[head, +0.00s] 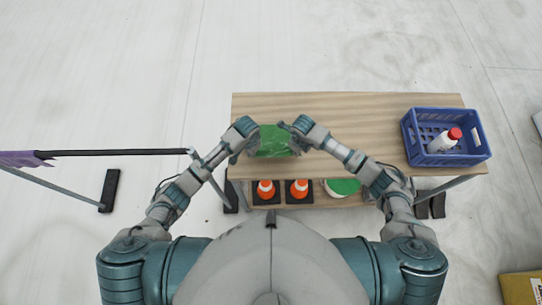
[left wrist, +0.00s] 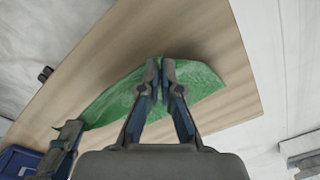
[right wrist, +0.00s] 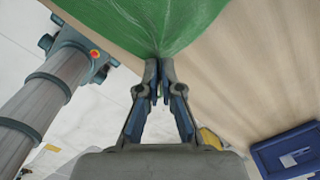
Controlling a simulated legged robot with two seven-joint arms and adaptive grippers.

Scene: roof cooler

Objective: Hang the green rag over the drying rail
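The green rag (head: 274,141) is stretched between my two grippers over the near left part of the wooden table (head: 340,108). My left gripper (head: 252,146) is shut on one side of it; the fingertips meet at the cloth in the left wrist view (left wrist: 160,65). My right gripper (head: 294,142) is shut on the other side; folds fan out from its fingertips in the right wrist view (right wrist: 158,65). I cannot tell how far the rag is above the tabletop. The drying rail (head: 120,152) is a dark horizontal bar left of the table.
A purple cloth (head: 18,158) hangs at the rail's far left end. A blue crate (head: 479,155) with a white, red-capped bottle (head: 440,143) stands at the table's right. Orange cones (head: 265,190) and a green-topped round container (head: 342,187) sit below. The rail's dark length looks bare.

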